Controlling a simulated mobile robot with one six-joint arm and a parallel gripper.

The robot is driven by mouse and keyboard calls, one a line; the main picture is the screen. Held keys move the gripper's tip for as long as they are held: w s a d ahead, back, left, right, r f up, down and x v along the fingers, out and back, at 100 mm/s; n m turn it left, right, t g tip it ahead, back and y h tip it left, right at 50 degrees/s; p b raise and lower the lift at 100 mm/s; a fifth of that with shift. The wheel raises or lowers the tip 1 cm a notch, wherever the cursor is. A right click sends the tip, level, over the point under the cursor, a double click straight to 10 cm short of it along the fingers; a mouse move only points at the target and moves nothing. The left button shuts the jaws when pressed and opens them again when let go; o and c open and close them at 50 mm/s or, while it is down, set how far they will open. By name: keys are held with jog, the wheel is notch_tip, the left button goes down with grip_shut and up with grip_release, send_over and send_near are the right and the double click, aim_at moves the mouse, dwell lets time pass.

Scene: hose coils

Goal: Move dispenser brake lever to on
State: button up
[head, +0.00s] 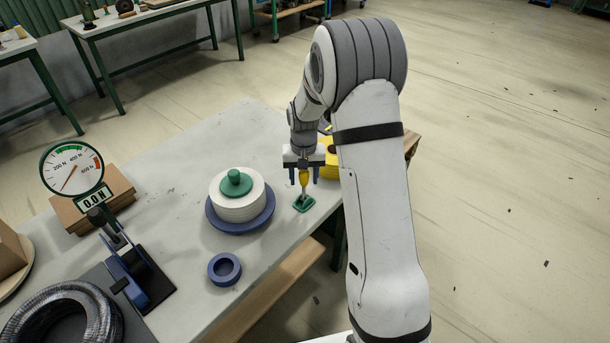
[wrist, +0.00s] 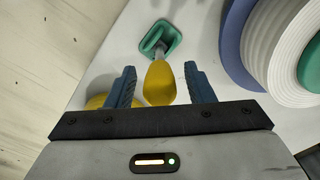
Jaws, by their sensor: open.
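The brake lever (head: 303,180) has a yellow handle on a grey stem rising from a small green base plate (head: 304,203) near the table's right edge. In the wrist view its yellow handle (wrist: 160,84) lies between the two blue fingers, with the green base (wrist: 152,30) beyond. My gripper (head: 301,174) is open, one finger each side of the handle, with visible gaps. The dispenser (head: 240,203) is a white roll on a blue disc with a green knob, left of the lever. I see no on or off marking.
A blue ring (head: 224,269) lies in front of the dispenser. A dial gauge (head: 72,170), a blue clamp-like device (head: 130,272) and a dark hose coil (head: 62,315) stand at left. A yellow object (head: 331,158) is partly hidden behind my arm. Grey table (head: 200,150) is clear behind the dispenser.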

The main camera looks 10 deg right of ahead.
jog(key=shift+c, duration=0.3)
grip_shut()
jog(key=shift+w+a, duration=0.1)
dwell(0.4)
